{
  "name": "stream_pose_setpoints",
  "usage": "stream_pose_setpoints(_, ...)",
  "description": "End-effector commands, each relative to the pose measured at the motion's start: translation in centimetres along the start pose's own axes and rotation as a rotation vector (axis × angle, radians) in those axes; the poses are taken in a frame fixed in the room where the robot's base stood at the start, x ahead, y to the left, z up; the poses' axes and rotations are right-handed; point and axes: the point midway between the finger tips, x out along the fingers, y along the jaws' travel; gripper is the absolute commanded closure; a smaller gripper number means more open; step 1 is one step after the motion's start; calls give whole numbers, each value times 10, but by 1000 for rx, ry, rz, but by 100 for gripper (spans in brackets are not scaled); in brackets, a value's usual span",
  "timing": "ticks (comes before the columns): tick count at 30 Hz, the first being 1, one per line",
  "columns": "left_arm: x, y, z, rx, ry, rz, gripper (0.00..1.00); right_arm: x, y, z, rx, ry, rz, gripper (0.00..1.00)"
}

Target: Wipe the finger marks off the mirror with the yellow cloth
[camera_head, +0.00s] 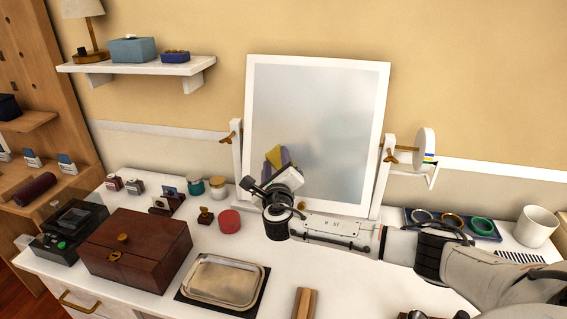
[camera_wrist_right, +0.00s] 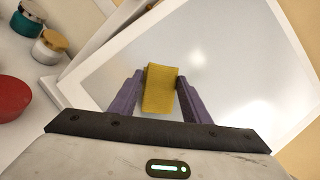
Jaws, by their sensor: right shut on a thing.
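The mirror (camera_head: 335,110) stands upright in a white frame on the dresser, held between two posts. Its glass looks hazy grey, and I cannot make out separate finger marks. My right gripper (camera_head: 277,160) is in front of the mirror's lower left part, its purple fingers shut on the yellow cloth (camera_head: 275,157). In the right wrist view the yellow cloth (camera_wrist_right: 160,88) sits between the two fingers (camera_wrist_right: 160,90), with the mirror (camera_wrist_right: 235,65) behind it. I cannot tell whether the cloth touches the glass. My left gripper is not in view.
A brown box (camera_head: 135,250), a metal tray (camera_head: 224,282) and a red round container (camera_head: 230,221) are on the dresser to the left. Small jars (camera_head: 217,186) stand near the mirror's left post. A bracelet tray (camera_head: 453,223) and white mug (camera_head: 536,226) are at right.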

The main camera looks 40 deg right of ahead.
Motion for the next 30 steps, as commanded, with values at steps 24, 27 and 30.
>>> stream_pose_setpoints(24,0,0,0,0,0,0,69,-39,2,18,0,-2,1,75)
stream_pose_setpoints(27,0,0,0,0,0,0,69,-47,2,22,0,-2,0,75)
stream_pose_setpoints(30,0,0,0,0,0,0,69,-53,2,24,0,-2,0,75)
